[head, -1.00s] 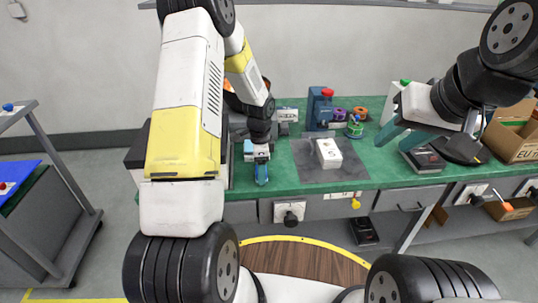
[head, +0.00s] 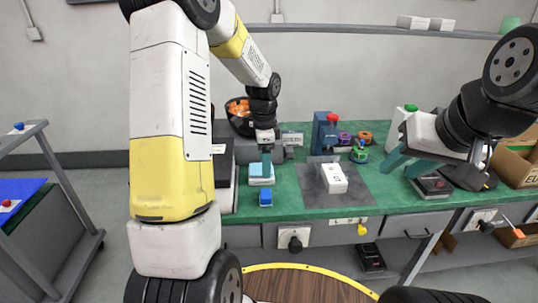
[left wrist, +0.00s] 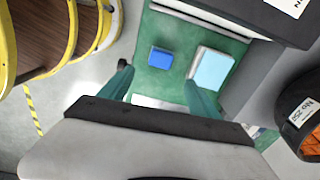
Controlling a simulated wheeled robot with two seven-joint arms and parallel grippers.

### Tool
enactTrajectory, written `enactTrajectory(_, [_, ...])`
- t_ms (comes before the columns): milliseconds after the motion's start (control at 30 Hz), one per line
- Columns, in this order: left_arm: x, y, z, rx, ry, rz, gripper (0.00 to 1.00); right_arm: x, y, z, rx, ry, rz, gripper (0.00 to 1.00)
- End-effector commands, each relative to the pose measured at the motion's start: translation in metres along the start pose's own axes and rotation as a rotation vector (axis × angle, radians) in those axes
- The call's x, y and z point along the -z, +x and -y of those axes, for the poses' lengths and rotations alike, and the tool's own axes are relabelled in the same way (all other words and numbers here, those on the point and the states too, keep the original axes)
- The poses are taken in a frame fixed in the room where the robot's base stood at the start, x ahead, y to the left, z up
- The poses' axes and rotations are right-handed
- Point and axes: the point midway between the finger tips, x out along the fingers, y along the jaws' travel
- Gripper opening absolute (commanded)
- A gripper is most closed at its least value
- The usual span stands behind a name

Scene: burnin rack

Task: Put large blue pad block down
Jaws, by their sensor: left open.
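The blue pad block (head: 266,198) stands on the green bench top near its front edge. It also shows in the left wrist view (left wrist: 160,57), lying beyond and between my left fingertips, with green surface around it. My left gripper (head: 267,163) is open and empty, above and behind the block. In the left wrist view its teal fingers (left wrist: 160,92) are spread wide and apart from the block. A pale blue-topped white block (head: 261,174) sits just behind the blue one. My right gripper (head: 406,165) hangs at the right over the bench with its teal fingers apart.
A white box (head: 333,178) lies on a grey mat (head: 362,194) to the right. A dark bin with orange contents (head: 238,107), a blue device with a red knob (head: 325,132) and several small spools stand behind. Dark equipment borders the blocks at left.

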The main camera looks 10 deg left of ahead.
Motion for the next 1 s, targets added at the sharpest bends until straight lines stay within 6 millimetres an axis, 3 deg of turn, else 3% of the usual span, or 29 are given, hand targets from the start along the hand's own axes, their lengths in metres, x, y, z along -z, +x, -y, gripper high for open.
enactTrajectory(167, [-0.010, -0.072, -0.033, 0.092, -0.219, -0.056, 0.72, 0.000, 0.000, 0.000, 0.000, 0.000, 0.000, 0.36])
enactTrajectory(300, [-0.021, -0.124, -0.074, 0.155, -0.445, -0.139, 0.72, 0.000, 0.000, 0.000, 0.000, 0.000, 0.000, 0.36])
enactTrajectory(500, [-0.038, -0.175, -0.140, 0.203, -0.760, -0.300, 0.72, 0.000, 0.000, 0.000, 0.000, 0.000, 0.000, 0.36])
enactTrajectory(733, [-0.051, -0.196, -0.203, 0.190, -1.042, -0.488, 0.72, 0.000, 0.000, 0.000, 0.000, 0.000, 0.000, 0.36])
enactTrajectory(833, [-0.054, -0.198, -0.218, 0.175, -1.109, -0.537, 0.72, 0.000, 0.000, 0.000, 0.000, 0.000, 0.000, 0.36])
enactTrajectory(1000, [-0.055, -0.198, -0.226, 0.164, -1.150, -0.566, 0.72, 0.000, 0.000, 0.000, 0.000, 0.000, 0.000, 0.36])
